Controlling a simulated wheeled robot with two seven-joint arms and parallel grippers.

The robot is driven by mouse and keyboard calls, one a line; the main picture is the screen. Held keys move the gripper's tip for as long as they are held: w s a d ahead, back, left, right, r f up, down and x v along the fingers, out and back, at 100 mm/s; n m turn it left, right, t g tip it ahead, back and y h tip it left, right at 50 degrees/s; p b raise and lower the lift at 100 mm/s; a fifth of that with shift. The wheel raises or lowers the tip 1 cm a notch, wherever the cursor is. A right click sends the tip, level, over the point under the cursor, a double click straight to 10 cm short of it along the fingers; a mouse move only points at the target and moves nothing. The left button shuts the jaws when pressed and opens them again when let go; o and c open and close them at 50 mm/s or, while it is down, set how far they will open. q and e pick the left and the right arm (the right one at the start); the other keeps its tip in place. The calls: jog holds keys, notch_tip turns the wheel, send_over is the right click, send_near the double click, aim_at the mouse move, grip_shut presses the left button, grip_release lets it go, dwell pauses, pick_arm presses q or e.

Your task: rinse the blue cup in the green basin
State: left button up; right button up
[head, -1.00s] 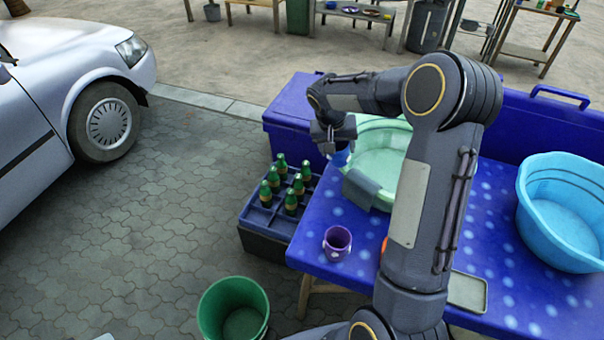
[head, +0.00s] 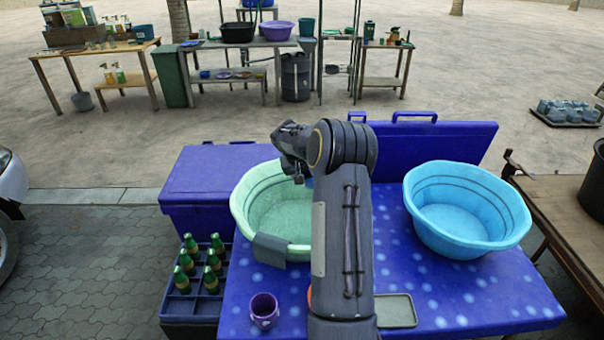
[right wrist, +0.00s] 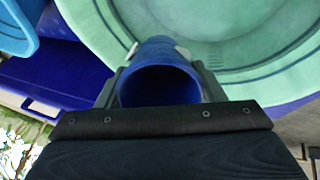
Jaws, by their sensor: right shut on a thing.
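The green basin (head: 240,215) stands on the blue spotted table, left of the blue basin. My right gripper (head: 300,178) is over the green basin in the head view, partly hidden behind my own arm. Only a sliver of the blue cup (head: 309,182) shows there. In the right wrist view my right gripper (right wrist: 160,88) is shut on the blue cup (right wrist: 158,85), with its open mouth toward the camera. The green basin (right wrist: 225,75) fills the upper right behind it. I cannot tell whether the cup touches the basin. My left gripper is not in view.
A grey cloth (head: 270,252) hangs over the basin's front rim. A purple cup (head: 264,310) and a grey tray (head: 396,312) are near the table's front. A blue basin (head: 468,210) stands to the right. A crate of green bottles (head: 190,308) is at the left.

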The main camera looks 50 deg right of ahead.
jog(key=shift+f+b, duration=3.9)
jog(key=shift+f, duration=4.6)
jog(key=shift+f, duration=0.15)
jog(key=shift+f+b, duration=0.45)
jog(key=shift+b, duration=0.35)
jog(key=shift+r+b, duration=0.15)
jog(key=shift+b, duration=0.15)
jog(key=shift+w, duration=0.1)
